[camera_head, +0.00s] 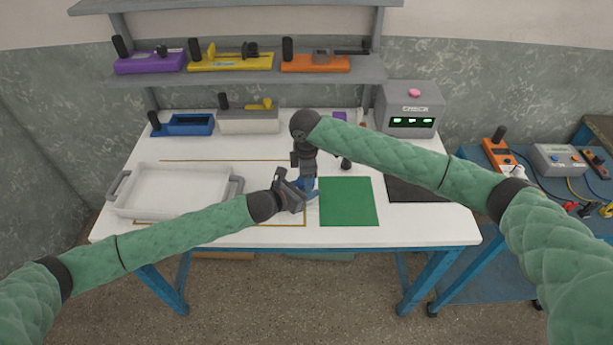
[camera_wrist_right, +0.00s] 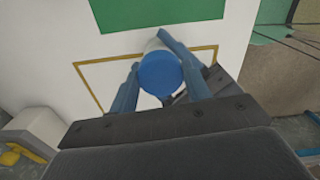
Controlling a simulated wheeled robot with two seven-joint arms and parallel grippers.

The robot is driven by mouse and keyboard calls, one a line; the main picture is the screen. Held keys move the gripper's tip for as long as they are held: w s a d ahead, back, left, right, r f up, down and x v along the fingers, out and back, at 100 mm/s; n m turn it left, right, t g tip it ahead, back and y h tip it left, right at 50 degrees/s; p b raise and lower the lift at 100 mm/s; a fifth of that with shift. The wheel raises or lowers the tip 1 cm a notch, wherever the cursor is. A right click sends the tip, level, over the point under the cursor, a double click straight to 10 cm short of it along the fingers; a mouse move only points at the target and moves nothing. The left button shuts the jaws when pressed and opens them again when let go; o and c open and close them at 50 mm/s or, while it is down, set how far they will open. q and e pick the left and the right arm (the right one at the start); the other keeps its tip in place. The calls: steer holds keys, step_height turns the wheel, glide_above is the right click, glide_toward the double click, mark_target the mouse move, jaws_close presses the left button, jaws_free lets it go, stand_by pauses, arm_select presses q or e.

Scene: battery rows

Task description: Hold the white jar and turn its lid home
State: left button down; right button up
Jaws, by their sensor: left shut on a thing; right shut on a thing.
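The white jar (camera_wrist_right: 152,45) shows as a pale sliver behind its round blue lid (camera_wrist_right: 160,74) in the right wrist view. My right gripper (camera_head: 306,183) points down from above and is shut on the lid, with a blue finger on each side of it. My left gripper (camera_head: 308,199) comes in from the left, low over the table, and is shut on the jar. In the head view the grippers hide most of the jar. Whether the lid is fully seated cannot be told.
A green mat (camera_head: 347,202) lies just right of the grippers, with a dark mat (camera_head: 415,189) beyond. A white tray (camera_head: 170,208) stands left on the white table (camera_head: 270,238). A grey box with green displays (camera_head: 408,110) and several tool holders stand at the back.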

steer(key=m, duration=0.3)
steer(key=shift+m, duration=1.7)
steer(key=o, duration=0.9)
steer(key=shift+s, duration=0.1)
steer(key=shift+o, duration=0.2)
steer(key=shift+a, duration=0.1)
steer(key=shift+r, duration=0.1)
steer(key=shift+r, duration=2.25)
steer(key=shift+c, duration=0.4)
